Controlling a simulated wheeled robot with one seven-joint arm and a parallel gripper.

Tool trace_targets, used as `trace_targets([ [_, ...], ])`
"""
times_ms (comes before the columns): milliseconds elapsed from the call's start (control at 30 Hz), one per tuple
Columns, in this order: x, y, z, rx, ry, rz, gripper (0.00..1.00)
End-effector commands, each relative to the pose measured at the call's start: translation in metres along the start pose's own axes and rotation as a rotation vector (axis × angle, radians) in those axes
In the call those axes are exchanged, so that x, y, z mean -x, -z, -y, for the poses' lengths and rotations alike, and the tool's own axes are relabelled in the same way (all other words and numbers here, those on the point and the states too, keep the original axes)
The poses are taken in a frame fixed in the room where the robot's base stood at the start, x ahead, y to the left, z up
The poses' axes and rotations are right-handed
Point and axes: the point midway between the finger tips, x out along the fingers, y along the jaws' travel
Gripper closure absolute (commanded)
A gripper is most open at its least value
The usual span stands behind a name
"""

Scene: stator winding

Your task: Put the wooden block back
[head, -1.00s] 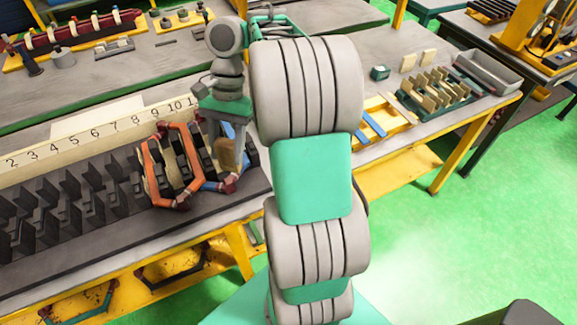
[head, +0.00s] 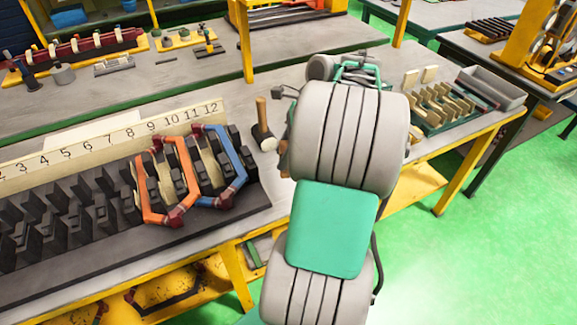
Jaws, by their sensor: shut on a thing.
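A brown wooden block (head: 284,155) shows as a thin sliver at the left edge of my arm. My gripper is almost wholly hidden behind my arm there, and it is shut on the block. The block's lower end and its distance from the bench cannot be made out. An orange coil (head: 146,190) and a blue coil (head: 233,160) sit in the dark slotted stator (head: 100,240), at its right end near the higher numbers.
A wooden mallet (head: 262,113) stands on the bench between the stator and my arm. A green tray (head: 436,128) with several wooden pieces lies to the right of my arm. Two pale blocks (head: 411,80) stand behind it. A grey bin (head: 492,88) is further right.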

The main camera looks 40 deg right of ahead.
Motion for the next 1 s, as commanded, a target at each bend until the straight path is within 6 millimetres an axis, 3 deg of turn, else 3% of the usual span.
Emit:
trace_targets([
  [33, -0.010, 0.007, 0.007, 0.000, -0.002, 0.000, 1.00],
  [267, -0.028, 0.024, 0.025, 0.001, -0.001, 0.000, 1.00],
  [433, -0.054, 0.035, 0.026, 0.002, 0.000, -0.001, 1.00],
  [767, -0.056, 0.036, 0.026, 0.003, 0.001, 0.000, 1.00],
  [800, -0.057, 0.036, 0.026, 0.003, 0.001, 0.000, 0.56],
  [1000, -0.057, 0.036, 0.026, 0.003, 0.001, -0.001, 0.40],
])
